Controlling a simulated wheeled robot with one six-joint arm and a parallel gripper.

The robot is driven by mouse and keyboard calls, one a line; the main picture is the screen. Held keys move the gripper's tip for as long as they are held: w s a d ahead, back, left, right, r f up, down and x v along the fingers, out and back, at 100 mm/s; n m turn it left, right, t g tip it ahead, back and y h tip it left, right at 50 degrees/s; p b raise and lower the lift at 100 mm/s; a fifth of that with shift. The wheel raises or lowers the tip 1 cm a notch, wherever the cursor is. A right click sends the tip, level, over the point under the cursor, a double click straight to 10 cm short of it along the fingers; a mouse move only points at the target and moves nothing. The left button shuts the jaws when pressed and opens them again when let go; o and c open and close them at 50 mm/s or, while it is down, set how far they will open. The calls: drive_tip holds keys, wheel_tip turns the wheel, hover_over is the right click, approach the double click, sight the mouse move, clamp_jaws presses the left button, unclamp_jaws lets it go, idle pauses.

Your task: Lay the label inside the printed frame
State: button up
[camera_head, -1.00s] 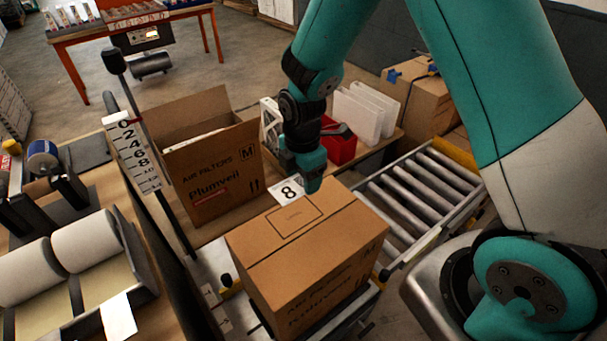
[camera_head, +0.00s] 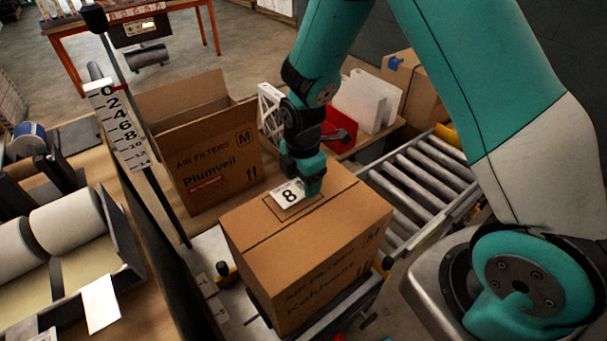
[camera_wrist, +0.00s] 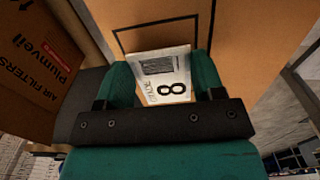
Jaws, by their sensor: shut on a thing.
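The label (camera_head: 289,194) is a small white card with a black 8. In the wrist view the label (camera_wrist: 164,74) also shows a barcode block and lies between my fingers. My gripper (camera_head: 307,182) is shut on the label, above the top of the closed brown carton (camera_head: 330,217). The printed frame (camera_wrist: 158,23) is a thin dark outline on the carton top. Its far edge and parts of its sides show beyond the label; my fingers and the label hide the near part. The label appears between the frame's sides. I cannot tell whether it touches the cardboard.
An open Plumveil carton (camera_head: 215,160) stands at the back left. A scale post (camera_head: 122,128) with numbers rises left of it. A roller conveyor (camera_head: 425,178) lies to the right. A bench with white rolls (camera_head: 75,225) is at the left. A red bin (camera_head: 340,128) sits behind my gripper.

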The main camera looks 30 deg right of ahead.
drive_tip(key=shift+f+b, duration=0.3)
drive_tip(key=shift+f, duration=0.45)
drive_tip(key=o, duration=0.8)
drive_tip(key=shift+r, duration=0.1)
wheel_tip(320, 180, up, 9)
drive_tip(key=p, duration=0.7)
drive_tip(key=shift+p, duration=0.3)
